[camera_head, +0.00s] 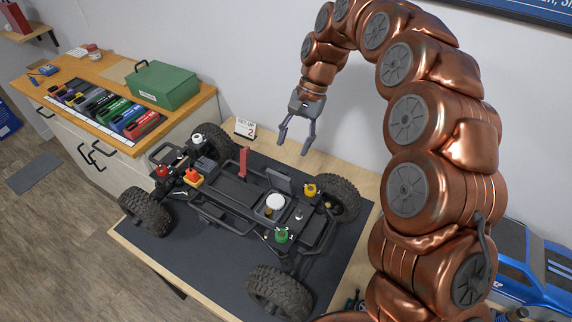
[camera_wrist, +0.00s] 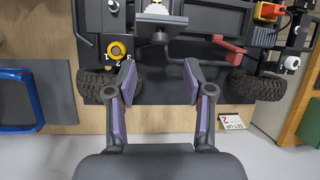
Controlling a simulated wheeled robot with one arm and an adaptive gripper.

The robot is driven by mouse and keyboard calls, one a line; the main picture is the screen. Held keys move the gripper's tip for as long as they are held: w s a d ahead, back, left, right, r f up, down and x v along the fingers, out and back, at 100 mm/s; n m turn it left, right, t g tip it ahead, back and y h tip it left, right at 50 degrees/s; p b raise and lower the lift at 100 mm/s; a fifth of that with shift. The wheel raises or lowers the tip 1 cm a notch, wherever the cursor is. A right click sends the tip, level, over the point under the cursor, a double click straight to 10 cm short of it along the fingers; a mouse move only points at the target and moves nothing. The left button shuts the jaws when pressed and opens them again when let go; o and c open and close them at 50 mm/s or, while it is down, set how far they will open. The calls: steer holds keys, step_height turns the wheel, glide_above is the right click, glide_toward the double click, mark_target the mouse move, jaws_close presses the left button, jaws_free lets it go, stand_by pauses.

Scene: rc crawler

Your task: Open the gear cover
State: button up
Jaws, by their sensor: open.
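The RC crawler (camera_head: 232,190), a black chassis with large knobbly tyres, stands on a dark mat (camera_head: 185,245). A small grey tilted plate (camera_head: 278,181) beside a round white part (camera_head: 275,202) may be the gear cover; I cannot tell for sure. In the wrist view a grey plate (camera_wrist: 160,18) shows at the top centre, beyond my fingertips. A red lever (camera_head: 243,162) stands upright on the chassis and also shows in the wrist view (camera_wrist: 229,44). My gripper (camera_head: 295,143) is open and empty, above the crawler's far side, apart from it.
Yellow (camera_head: 310,190), green (camera_head: 282,235), red and white knobs stick up from the chassis. A small numbered card (camera_head: 245,128) stands behind it. A green box (camera_head: 162,84) and a tool tray are on the wooden counter at left. A blue object (camera_head: 530,270) is at right.

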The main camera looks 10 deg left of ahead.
mark_target(284, 170)
steer(key=b+x, duration=0.1)
steer(key=x, duration=0.6)
steer(key=shift+s+f, duration=0.1)
steer(key=shift+f, duration=0.1)
steer(key=shift+c, duration=0.2)
jaws_close()
